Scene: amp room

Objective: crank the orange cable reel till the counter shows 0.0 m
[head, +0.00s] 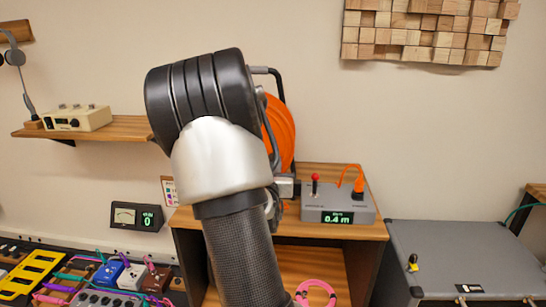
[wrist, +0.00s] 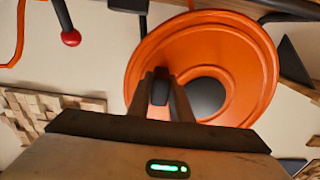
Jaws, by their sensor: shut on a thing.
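The orange cable reel (head: 282,135) stands on the wooden cabinet, mostly hidden behind my arm in the head view. In the wrist view the reel (wrist: 240,60) is face-on, with a dark hub (wrist: 206,95). My gripper (wrist: 161,90) is shut on a small black crank knob (wrist: 160,92) in front of the reel's face, left of the hub. The grey counter box (head: 340,203) stands right of the reel, and its green display (head: 328,217) appears to read 0.4 m. An orange cable (head: 357,178) runs into the box's top. A red-tipped lever (head: 315,178) stands on the box.
A grey case (head: 460,255) stands right of the cabinet (head: 375,228). A pedalboard with several coloured pedals (head: 110,275) lies at lower left. A shelf (head: 110,128) holds a cream device (head: 75,118). A pink cable coil (head: 316,292) is on the lower shelf.

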